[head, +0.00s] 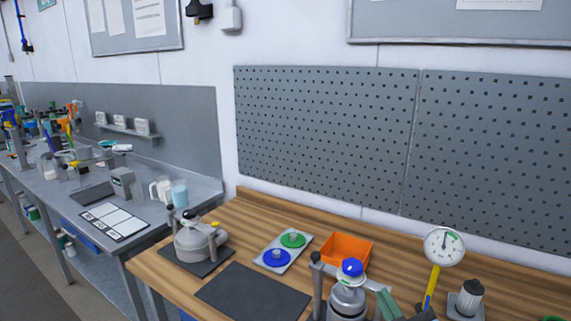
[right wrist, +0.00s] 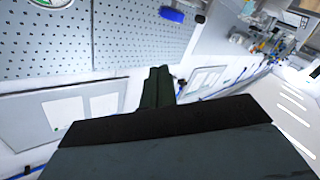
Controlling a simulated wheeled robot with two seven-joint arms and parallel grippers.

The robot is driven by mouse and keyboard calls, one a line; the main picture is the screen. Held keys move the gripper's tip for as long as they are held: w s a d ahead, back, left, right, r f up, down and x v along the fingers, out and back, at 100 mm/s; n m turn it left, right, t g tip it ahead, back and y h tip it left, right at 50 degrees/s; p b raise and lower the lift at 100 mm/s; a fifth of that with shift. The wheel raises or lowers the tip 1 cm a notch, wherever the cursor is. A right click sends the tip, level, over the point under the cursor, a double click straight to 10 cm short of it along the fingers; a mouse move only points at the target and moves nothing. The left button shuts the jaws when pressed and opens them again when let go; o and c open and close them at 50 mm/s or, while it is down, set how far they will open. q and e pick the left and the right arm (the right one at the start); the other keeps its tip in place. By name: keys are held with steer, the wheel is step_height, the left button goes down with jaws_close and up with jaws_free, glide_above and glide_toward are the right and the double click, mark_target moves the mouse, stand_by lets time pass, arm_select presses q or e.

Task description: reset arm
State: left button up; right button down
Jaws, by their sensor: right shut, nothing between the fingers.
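My right gripper (head: 388,303) shows at the bottom edge of the head view as dark green-grey fingers, beside a metal vessel with a blue cap (head: 352,267). I cannot tell whether they touch. In the right wrist view its fingers (right wrist: 158,88) are together, with nothing between them. My left gripper is not in view. A squat grey pot (head: 195,240) stands on a dark mat at the left of the wooden bench (head: 240,212).
A tray with a blue and a green disc (head: 283,250) and an orange bin (head: 345,250) lie mid-bench. A dial gauge on a yellow stem (head: 444,246) and a grey black-topped part (head: 466,300) stand at right. A dark mat (head: 252,293) is bare. Pegboard (head: 325,130) backs the bench.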

steer(key=s+d+f+m+g+h, duration=0.1)
steer(key=s+d+f+m+g, duration=0.15)
steer(key=s+f+g, duration=0.65)
steer(key=s+d+f+m+g, duration=0.25)
steer(key=s+f+g, duration=0.35)
steer(key=s+f, duration=0.7)
steer(key=s+f+b, duration=0.3)
steer(key=f+b, duration=0.3)
steer(key=f, duration=2.1)
steer(key=s+d+f+g+b, duration=0.2)
steer(key=s+f+b, duration=0.2)
steer(key=s+f, duration=1.2)
step_height(320, 180, down, 4)
steer(key=shift+s+r+h, duration=0.15)
steer(key=shift+s+h, duration=0.15)
steer(key=shift+s, duration=0.05)
steer(key=shift+d, duration=0.1)
